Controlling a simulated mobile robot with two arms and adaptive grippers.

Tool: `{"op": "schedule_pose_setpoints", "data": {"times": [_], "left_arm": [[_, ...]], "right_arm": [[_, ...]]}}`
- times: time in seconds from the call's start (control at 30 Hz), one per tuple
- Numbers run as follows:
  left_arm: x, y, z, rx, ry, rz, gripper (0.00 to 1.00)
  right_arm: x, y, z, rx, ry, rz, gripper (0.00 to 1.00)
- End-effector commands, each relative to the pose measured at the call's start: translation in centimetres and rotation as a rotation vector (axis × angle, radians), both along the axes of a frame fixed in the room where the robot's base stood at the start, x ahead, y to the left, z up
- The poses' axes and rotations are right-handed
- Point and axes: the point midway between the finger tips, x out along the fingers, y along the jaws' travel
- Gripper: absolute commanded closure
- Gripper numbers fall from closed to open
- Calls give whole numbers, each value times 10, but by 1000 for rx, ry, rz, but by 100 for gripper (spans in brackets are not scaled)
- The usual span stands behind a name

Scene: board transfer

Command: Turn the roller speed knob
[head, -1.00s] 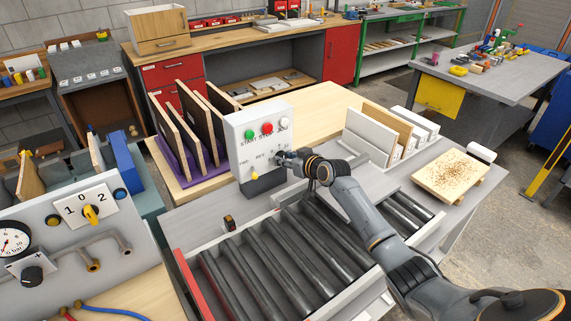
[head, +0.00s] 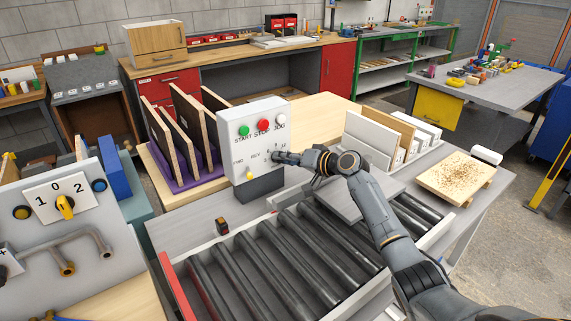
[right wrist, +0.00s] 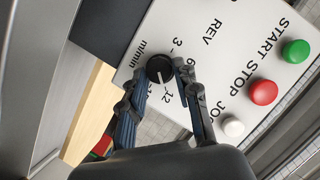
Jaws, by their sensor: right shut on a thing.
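The white control box (head: 256,135) stands behind the rollers, with green, red and white buttons labelled START, STOP and JOG. Its roller speed knob (right wrist: 160,69) is black and round with a white pointer line, beside a printed scale with 3, 6 and 12. In the right wrist view the pointer lies towards the 12 side. My right gripper (right wrist: 167,78) has its two fingers on either side of the knob, shut on it. In the head view the right gripper (head: 277,157) reaches the box's lower right and largely hides the knob. My left gripper is not in view.
A yellow FWD/REV switch (head: 249,175) sits left of the knob. Dark rollers (head: 270,265) lie below my right arm. Boards in a purple rack (head: 187,178) stand left of the box; white boards (head: 372,140) stand right. A separate panel has a yellow 1-0-2 selector (head: 65,207).

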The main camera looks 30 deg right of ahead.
Motion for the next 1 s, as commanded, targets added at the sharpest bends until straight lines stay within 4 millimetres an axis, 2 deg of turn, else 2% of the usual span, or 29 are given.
{"op": "schedule_pose_setpoints", "data": {"times": [0.6, 0.63, 0.7, 0.73, 1.0], "left_arm": [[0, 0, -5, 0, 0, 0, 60], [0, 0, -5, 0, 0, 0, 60], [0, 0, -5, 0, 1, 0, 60], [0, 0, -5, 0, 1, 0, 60], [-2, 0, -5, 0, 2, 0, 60]], "right_arm": [[0, 0, -1, 37, 6, 0, 100], [0, 0, -1, 37, 6, 0, 63], [0, 0, -1, 37, 6, 0, 49], [0, 0, -1, 37, 6, 0, 46], [0, 0, 0, 36, 5, 0, 46]]}}
